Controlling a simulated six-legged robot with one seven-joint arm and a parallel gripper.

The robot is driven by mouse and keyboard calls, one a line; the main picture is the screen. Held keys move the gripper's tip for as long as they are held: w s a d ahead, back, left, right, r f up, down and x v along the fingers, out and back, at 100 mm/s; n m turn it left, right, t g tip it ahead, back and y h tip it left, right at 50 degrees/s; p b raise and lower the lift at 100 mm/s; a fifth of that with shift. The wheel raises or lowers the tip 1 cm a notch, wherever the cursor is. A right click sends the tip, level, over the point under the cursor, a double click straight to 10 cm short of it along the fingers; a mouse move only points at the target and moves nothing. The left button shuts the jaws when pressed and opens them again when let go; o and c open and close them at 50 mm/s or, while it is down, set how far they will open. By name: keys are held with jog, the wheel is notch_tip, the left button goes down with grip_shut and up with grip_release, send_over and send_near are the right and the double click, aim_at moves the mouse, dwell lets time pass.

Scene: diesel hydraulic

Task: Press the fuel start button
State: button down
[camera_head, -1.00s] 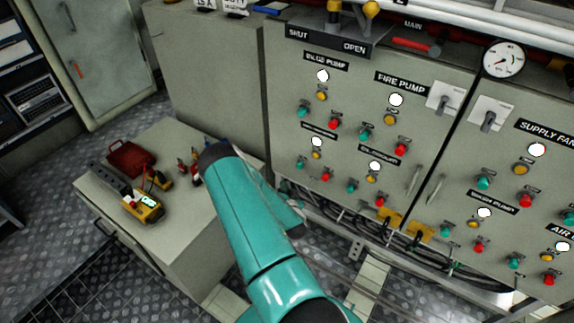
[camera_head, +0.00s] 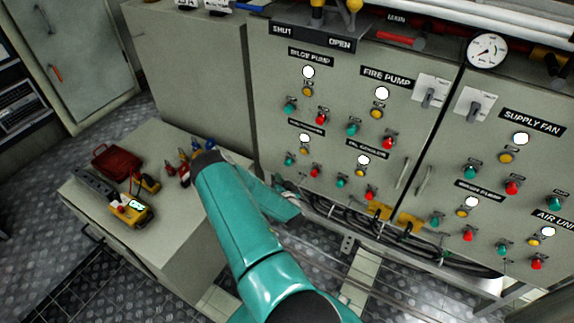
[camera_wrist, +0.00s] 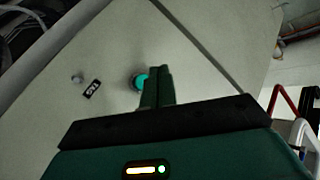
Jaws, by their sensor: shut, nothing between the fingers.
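In the wrist view my gripper (camera_wrist: 155,80) is shut, its two dark green fingers together with nothing between them. A round green button (camera_wrist: 139,82) on a pale panel sits just left of the fingertips, partly covered by them. I cannot tell whether they touch. A small black label (camera_wrist: 91,88) is left of the button; its text is too small to read surely. In the head view the grey control panel (camera_head: 330,160) carries several green and red buttons under black labels. I cannot surely read a fuel label there.
A cabinet top (camera_head: 150,190) on the left holds a red box (camera_head: 117,160) and a yellow meter (camera_head: 131,211). Cables (camera_head: 360,225) run below the panel. Red and white pipes appear at the right of the wrist view. Metal floor shows at bottom left.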

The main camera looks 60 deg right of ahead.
jog(key=shift+w+d, duration=0.15)
jog(key=shift+d, duration=0.95)
jog(key=shift+w+d, duration=0.1)
jog(key=shift+d, duration=1)
jog(key=shift+d, duration=0.15)
jog(key=shift+d, duration=0.3)
jog(key=shift+w+d, duration=0.1)
jog(key=shift+d, duration=0.4)
dwell(0.9)
dwell(0.4)
jog(key=shift+a, duration=0.95)
jog(key=a, duration=0.5)
jog(key=shift+s, duration=0.35)
